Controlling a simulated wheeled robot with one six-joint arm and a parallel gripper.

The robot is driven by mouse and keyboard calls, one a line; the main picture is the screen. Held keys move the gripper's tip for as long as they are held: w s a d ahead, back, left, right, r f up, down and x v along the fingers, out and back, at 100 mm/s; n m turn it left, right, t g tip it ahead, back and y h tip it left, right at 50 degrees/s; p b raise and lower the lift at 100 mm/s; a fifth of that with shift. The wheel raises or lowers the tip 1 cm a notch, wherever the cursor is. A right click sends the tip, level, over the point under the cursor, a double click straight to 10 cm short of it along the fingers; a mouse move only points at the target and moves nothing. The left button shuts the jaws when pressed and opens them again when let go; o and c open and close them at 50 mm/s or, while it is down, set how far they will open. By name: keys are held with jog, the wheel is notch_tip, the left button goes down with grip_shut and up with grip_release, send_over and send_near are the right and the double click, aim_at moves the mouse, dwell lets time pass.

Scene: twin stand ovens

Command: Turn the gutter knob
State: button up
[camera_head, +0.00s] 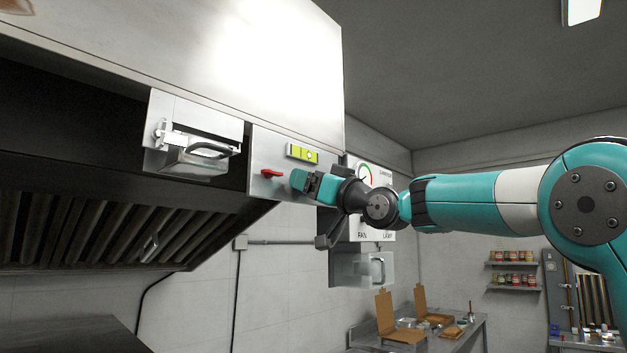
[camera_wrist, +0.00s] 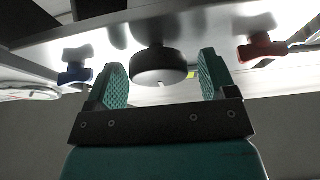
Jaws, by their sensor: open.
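In the wrist view a round black knob (camera_wrist: 160,66) sits on the underside of a metal panel, between the two fingers of my gripper (camera_wrist: 162,62). The gripper is open, with a visible gap on each side of the knob. A blue handle (camera_wrist: 75,66) is to the left and a red handle (camera_wrist: 262,47) to the right. In the head view my gripper (camera_head: 299,181) is up at the hood's front panel, just right of the red handle (camera_head: 271,173). The black knob and blue handle are hidden there. I see no label that marks the gutter knob.
A yellow-green level (camera_head: 303,154) is on the panel above my gripper. A control box with a gauge (camera_head: 364,174) stands behind it. A steel counter (camera_head: 460,337) with open cardboard boxes is lower right.

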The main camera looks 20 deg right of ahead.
jog(key=c, duration=0.9)
jog(key=shift+o, duration=0.2)
jog(key=shift+m+h, duration=0.3)
jog(key=shift+m, duration=0.3)
jog(key=m+h, duration=0.2)
jog(key=m, duration=0.2)
jog(key=m+h+b, duration=0.1)
jog(key=m, duration=0.3)
jog(key=m+h+b, duration=0.1)
jog(key=m+h, duration=0.1)
jog(key=m, duration=0.1)
jog(key=shift+m+t+h, duration=0.3)
jog(key=shift+m+t, duration=0.1)
jog(key=shift+f+m+g+h+p, duration=0.1)
jog(key=shift+m+g+h+p, duration=0.35)
jog(key=shift+m, duration=1.85)
jog(key=shift+m+g+h+p, duration=0.1)
jog(key=shift+m+g+h, duration=0.65)
jog(key=shift+m, duration=1.55)
